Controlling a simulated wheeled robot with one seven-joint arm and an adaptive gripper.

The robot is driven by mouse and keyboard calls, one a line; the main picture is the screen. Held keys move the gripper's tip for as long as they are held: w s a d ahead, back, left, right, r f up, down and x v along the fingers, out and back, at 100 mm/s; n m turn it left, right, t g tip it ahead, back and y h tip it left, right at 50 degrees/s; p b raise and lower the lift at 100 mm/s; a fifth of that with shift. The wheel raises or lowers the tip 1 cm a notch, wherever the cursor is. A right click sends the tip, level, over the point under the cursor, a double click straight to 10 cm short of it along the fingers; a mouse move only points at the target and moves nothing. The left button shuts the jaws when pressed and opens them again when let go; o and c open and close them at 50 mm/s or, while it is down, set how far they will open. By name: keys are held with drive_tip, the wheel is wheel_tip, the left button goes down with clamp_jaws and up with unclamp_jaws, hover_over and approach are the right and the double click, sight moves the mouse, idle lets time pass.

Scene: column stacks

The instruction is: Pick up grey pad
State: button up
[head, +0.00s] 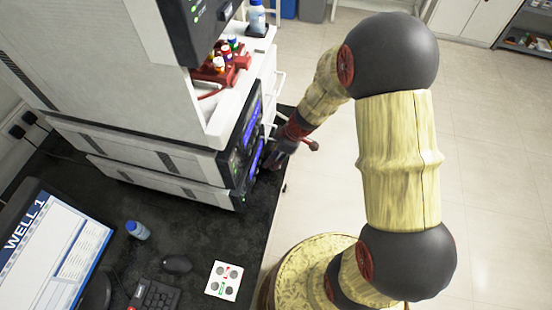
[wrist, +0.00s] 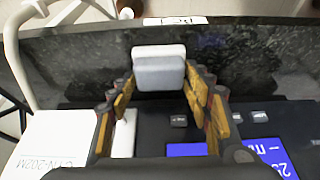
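The grey pad (wrist: 160,72) is a small pale block with a lighter top face, in the upper middle of the wrist view. My gripper (wrist: 160,82) has one finger on each side of it, and the fingertips meet its left and right edges with no gap showing. It appears shut on the pad. The dark bench top lies behind the pad; I cannot tell whether they touch. In the head view my gripper (head: 276,160) is at the bench edge, by the front of the instrument stack. The pad cannot be made out there.
The instrument stack (head: 160,160) with lit blue screens stands close to my gripper. A red rack (head: 222,72) of vials sits above. A bottle (head: 138,230), mouse (head: 177,264), keyboard (head: 154,296) and white card (head: 224,281) lie on the bench.

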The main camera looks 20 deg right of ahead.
drive_tip(key=c, duration=0.6)
drive_tip(key=shift+c, duration=0.4)
drive_tip(key=shift+d+r, duration=0.1)
drive_tip(key=shift+r, duration=0.25)
drive_tip(key=s+d, duration=1)
drive_tip(key=d, duration=0.4)
drive_tip(key=shift+d+p, duration=0.4)
drive_tip(key=shift+p, duration=0.05)
drive_tip(key=o, duration=0.6)
drive_tip(key=c, duration=0.3)
